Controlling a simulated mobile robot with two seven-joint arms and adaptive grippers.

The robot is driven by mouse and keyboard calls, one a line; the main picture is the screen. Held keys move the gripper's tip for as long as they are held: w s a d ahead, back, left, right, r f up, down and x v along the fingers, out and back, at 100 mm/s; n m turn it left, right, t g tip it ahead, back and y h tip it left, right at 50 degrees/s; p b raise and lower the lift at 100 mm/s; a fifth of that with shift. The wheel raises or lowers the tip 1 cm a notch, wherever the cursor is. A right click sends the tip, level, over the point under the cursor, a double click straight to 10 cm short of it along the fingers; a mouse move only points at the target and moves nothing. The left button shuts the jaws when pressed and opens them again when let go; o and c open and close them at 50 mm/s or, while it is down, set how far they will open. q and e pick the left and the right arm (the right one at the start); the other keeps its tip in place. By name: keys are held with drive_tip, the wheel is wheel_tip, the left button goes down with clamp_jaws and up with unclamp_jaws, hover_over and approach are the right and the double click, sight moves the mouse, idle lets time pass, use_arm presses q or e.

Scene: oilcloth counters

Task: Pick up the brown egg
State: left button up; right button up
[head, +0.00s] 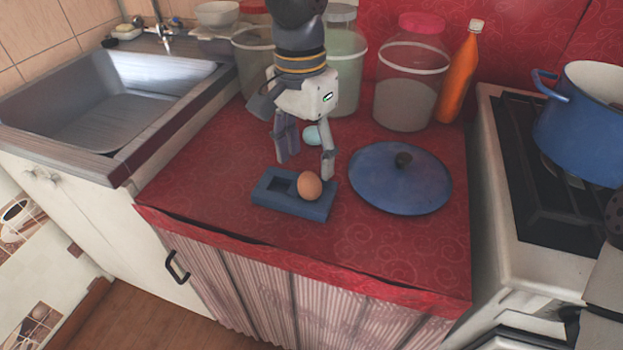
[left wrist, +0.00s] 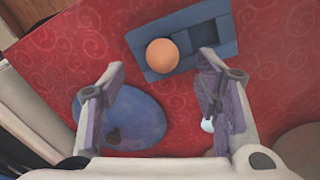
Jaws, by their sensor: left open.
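The brown egg (head: 309,185) sits in the right part of a small blue holder (head: 272,195) on the red counter. In the left wrist view the egg (left wrist: 162,55) lies just beyond the fingertips, roughly between their lines. My left gripper (head: 305,166) is open and empty, pointing down, just behind and above the holder. Its fingers are spread wide in the left wrist view (left wrist: 162,66). A gap shows between the fingers and the egg.
A pale blue egg (head: 312,135) lies behind the left gripper, partly hidden. A blue lid (head: 400,180) with a dark knob lies right of the holder. Jars (head: 405,90) and an orange bottle (head: 459,75) stand at the back. The front counter is clear.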

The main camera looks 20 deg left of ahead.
sight(308, 175)
use_arm(q)
wheel_tip(308, 175, down, 6)
drive_tip(key=shift+w+d+f, duration=0.1)
drive_tip(key=c, duration=0.8)
